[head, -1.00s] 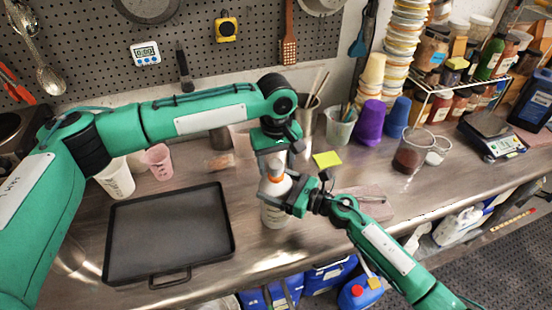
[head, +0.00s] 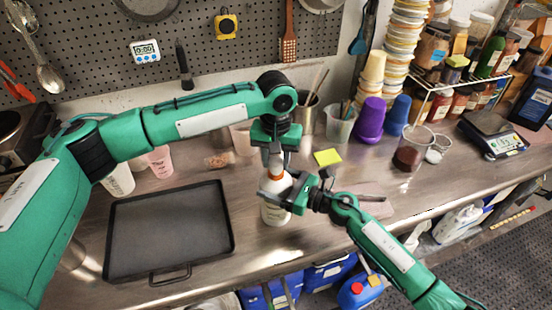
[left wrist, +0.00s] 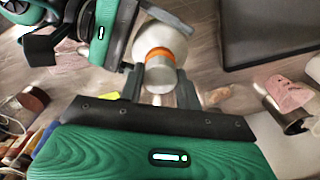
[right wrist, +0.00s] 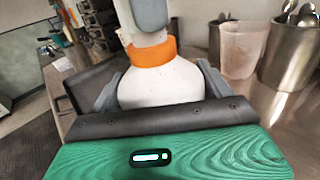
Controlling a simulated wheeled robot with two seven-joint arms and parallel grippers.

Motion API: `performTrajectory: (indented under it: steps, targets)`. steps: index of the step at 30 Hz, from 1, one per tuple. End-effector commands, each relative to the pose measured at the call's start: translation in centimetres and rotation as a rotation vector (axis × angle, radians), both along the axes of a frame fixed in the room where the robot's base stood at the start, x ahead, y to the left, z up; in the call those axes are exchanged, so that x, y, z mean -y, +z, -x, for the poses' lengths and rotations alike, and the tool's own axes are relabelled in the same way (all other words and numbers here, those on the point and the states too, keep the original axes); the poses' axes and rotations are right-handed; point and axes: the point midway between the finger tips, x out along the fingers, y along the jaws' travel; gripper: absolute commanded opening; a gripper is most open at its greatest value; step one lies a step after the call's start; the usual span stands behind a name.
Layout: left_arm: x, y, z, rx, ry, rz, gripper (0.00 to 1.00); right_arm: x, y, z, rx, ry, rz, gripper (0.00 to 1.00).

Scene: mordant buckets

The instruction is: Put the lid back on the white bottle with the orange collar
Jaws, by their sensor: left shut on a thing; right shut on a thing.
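The white bottle (head: 275,213) stands upright on the steel counter, with its orange collar (head: 274,176) at the neck; the collar also shows in the right wrist view (right wrist: 153,52). My right gripper (head: 290,194) is shut on the bottle's body, with a finger on each side (right wrist: 160,88). My left gripper (head: 275,160) points down from above, shut on the pale lid (left wrist: 160,79). The lid is in line with the bottle, right above the collar. One left finger hides part of the lid in the right wrist view. I cannot tell whether the lid is fully seated.
A black tray (head: 170,235) lies to the left. Pink and white cups (head: 119,180) stand behind it, partly behind my left arm. A yellow note (head: 327,158), a clear cup (head: 340,124), purple cups (head: 370,122) and a beaker (head: 411,150) are at the back right.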

Motion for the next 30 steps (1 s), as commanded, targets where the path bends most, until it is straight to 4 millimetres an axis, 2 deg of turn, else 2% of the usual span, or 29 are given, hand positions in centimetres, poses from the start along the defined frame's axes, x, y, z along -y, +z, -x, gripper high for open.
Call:
performTrajectory:
  steps: [30]
  targets:
    - [-0.09,-0.1,-0.08,-0.001,-1.592,0.001,0.07,0.0,0.05,0.0,0.0,0.0,-0.001,0.17]
